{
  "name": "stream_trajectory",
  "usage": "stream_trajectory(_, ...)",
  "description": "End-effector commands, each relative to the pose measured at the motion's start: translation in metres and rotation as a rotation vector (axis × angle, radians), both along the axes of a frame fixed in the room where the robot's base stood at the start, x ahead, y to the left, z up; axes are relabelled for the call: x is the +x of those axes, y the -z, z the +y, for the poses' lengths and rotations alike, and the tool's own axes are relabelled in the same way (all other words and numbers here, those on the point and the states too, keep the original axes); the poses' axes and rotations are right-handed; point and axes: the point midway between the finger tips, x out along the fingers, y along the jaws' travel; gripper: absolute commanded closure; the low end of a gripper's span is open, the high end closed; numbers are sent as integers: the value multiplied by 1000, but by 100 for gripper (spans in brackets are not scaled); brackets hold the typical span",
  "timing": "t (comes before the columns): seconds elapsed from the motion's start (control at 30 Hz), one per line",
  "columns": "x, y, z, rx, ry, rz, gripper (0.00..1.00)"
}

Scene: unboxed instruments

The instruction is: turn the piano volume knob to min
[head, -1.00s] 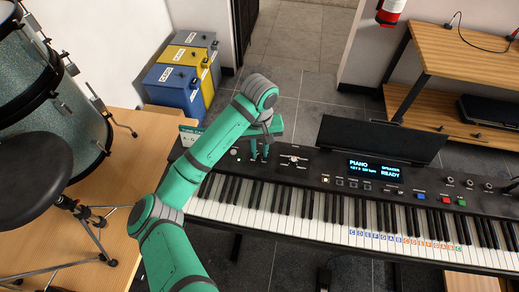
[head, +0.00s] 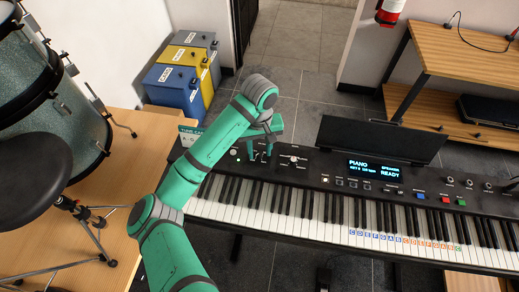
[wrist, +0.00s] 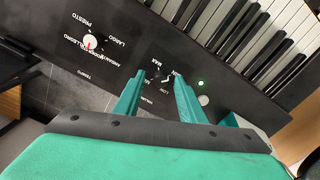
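The dark digital piano (head: 310,165) stands across the head view. In the wrist view its panel (wrist: 60,65) has small printing with MAX readable beside the volume knob (wrist: 163,76), a small dark knob. My gripper (wrist: 159,74) is over this knob with its two teal fingers apart, one on each side. The knob is partly hidden and its pointer cannot be read. In the head view my gripper (head: 259,154) points down at the panel's left end, fingers apart. I cannot tell whether either finger touches the knob.
A white tempo knob (wrist: 90,42) with a red mark sits nearby. A green light (wrist: 201,83) and a pale round button (wrist: 203,100) lie on the other side. White keys (head: 300,207) run in front. A music rest (head: 372,137) stands behind the panel.

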Motion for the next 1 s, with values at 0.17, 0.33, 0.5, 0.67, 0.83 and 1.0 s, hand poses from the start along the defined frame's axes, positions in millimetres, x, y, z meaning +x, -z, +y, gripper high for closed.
stream_trajectory(0.17,0,-2,1,1,0,-1,63)
stream_trajectory(0.33,1,-17,1,3,1,-3,63)
stream_trajectory(0.5,1,-46,1,4,1,-5,63)
stream_trajectory(0.67,1,-73,1,3,1,-3,63)
stream_trajectory(0.83,1,-95,0,2,1,-2,63)
stream_trajectory(1.0,0,-106,0,1,1,-1,63)
